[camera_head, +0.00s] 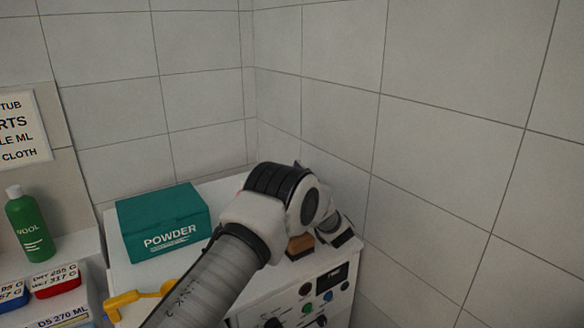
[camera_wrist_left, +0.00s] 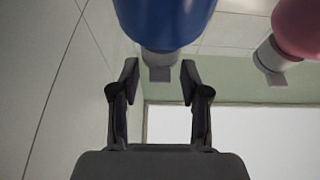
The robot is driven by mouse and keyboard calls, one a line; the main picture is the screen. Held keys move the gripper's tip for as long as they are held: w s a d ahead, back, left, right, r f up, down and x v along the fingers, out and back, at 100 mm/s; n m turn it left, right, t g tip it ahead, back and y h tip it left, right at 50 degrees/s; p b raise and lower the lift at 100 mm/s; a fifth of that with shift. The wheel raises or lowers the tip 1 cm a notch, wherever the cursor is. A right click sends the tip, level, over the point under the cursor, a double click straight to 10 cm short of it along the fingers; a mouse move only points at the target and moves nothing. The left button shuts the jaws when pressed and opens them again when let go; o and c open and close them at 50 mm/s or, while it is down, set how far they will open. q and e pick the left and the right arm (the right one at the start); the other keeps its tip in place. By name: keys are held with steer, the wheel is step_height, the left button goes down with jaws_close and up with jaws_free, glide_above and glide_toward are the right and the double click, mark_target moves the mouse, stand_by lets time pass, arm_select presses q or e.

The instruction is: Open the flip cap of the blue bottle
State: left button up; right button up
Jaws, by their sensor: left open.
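The blue bottle (camera_wrist_left: 165,18) shows at the top of the left wrist view, with its pale cap (camera_wrist_left: 162,60) pointing down in that picture. My left gripper (camera_wrist_left: 160,72) is open, and the cap appears between its two fingertips. I cannot tell how far the fingertips are from the cap, and I see no clear contact. In the head view my left arm comes up from the bottom and hides most of the blue bottle and the gripper. My right gripper is not in view.
A pink bottle (camera_wrist_left: 298,28) with a pale cap is beside the blue one. In the head view a teal powder box (camera_head: 163,224) stands on the white machine (camera_head: 312,268), with a yellow object (camera_head: 128,300) in front. A green bottle (camera_head: 30,225) stands left. Tiled walls close the corner.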

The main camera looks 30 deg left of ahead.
arm_select(q)
steer(key=shift+w+a+f, duration=0.1)
steer(key=shift+a+f, duration=0.1)
steer(key=shift+w+a+f, duration=0.1)
steer(key=shift+c, duration=1)
steer(key=c, duration=0.6)
steer(key=shift+d+r, duration=0.2)
steer(key=shift+r, duration=0.05)
steer(key=shift+a, duration=0.15)
steer(key=shift+r+g+h+p, duration=0.25)
steer(key=shift+g+h+p, duration=0.05)
steer(key=shift+h, duration=0.6)
